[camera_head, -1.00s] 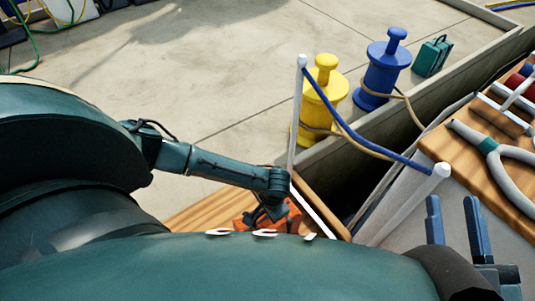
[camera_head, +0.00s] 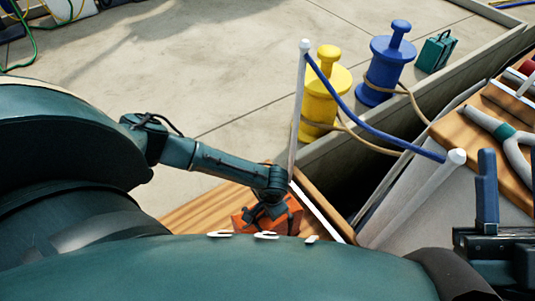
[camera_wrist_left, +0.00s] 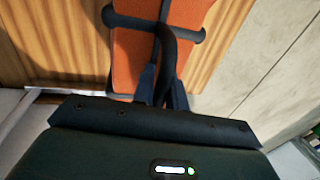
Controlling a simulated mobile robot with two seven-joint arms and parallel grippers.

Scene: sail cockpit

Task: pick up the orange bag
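The orange bag (camera_head: 290,219) with dark straps is at the bottom centre of the head view, over wooden planking and partly hidden by my body. It also shows in the left wrist view (camera_wrist_left: 135,62), with a dark handle loop. My left gripper (camera_head: 265,211) is at the bag's top. In the left wrist view my left fingers (camera_wrist_left: 164,92) are on either side of the handle and look shut on it. My right gripper (camera_head: 510,195) is at the lower right edge, fingers apart and empty, partly cut off.
A yellow bollard (camera_head: 317,100), a blue bollard (camera_head: 382,72) and a teal case (camera_head: 436,53) are beyond. Pliers (camera_head: 498,135) lie on a wooden board at right. The concrete floor (camera_head: 200,60) is open.

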